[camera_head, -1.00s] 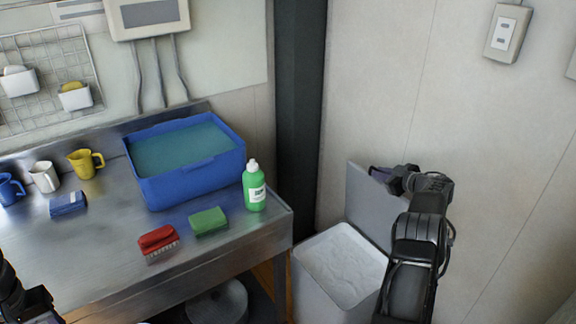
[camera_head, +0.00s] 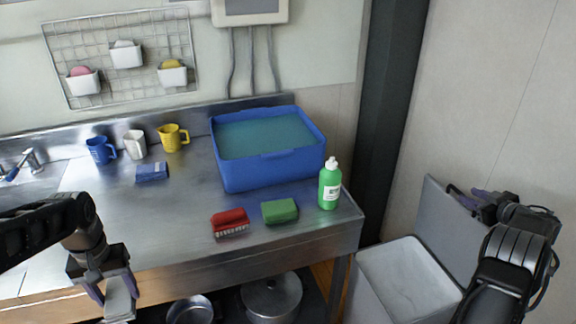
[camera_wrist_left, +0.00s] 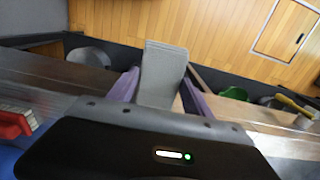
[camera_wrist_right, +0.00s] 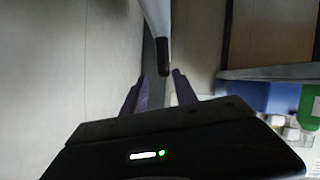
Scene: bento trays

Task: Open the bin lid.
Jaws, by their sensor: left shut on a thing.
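The grey bin (camera_head: 367,297) stands on the floor right of the counter, its opening uncovered and a pale inside showing. Its grey lid (camera_head: 447,222) stands upright at the bin's back right side. My right gripper (camera_head: 482,203) is beside the lid's upper right edge. In the right wrist view its two purple fingers (camera_wrist_right: 160,90) are apart with nothing gripped; a pale piece with a dark end shows beyond them. My left gripper (camera_head: 105,292) is shut on a grey flat block (camera_wrist_left: 162,72), above the counter's front edge.
The steel counter (camera_head: 170,225) holds a blue tub (camera_head: 265,175), green bottle (camera_head: 330,185), green sponge (camera_head: 280,211), red brush (camera_head: 230,220), blue packet (camera_head: 152,172) and mugs. Pots (camera_head: 270,297) sit below. A wall stands close behind the lid.

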